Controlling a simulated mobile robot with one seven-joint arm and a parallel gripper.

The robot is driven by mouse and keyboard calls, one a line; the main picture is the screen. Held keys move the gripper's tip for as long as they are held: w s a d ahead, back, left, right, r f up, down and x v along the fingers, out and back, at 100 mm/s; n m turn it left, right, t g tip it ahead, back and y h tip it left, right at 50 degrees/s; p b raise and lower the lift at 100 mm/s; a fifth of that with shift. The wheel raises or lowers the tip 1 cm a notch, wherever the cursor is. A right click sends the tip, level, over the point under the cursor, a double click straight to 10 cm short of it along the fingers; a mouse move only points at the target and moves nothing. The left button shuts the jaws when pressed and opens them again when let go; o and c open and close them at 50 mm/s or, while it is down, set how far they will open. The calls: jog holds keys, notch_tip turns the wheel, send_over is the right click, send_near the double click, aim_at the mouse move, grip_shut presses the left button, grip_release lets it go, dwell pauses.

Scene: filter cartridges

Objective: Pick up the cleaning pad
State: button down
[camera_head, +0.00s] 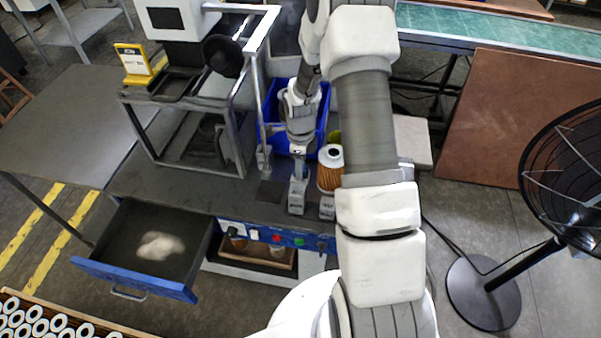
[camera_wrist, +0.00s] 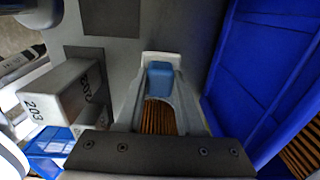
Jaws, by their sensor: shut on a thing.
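My gripper (camera_head: 299,172) is low over the dark bench, in front of the blue bin; in the wrist view its fingers (camera_wrist: 160,84) close around a small blue block-like piece. This blue piece, which looks like the cleaning pad (camera_wrist: 159,77), sits between the fingertips. It is small in the head view, so its full shape and whether it touches the bench cannot be told. Orange pleats (camera_wrist: 158,118) show between the fingers, nearer the palm.
A pleated orange cartridge (camera_head: 329,175) stands right of my gripper. Grey numbered blocks (camera_head: 297,199) stand at the bench's front edge. The blue bin (camera_head: 270,117) is behind. An open drawer (camera_head: 190,292) holds a pale patch (camera_head: 160,245). A black fan (camera_head: 572,180) stands at right.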

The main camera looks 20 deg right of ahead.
notch_tip(320, 180, up, 10)
dwell(0.7)
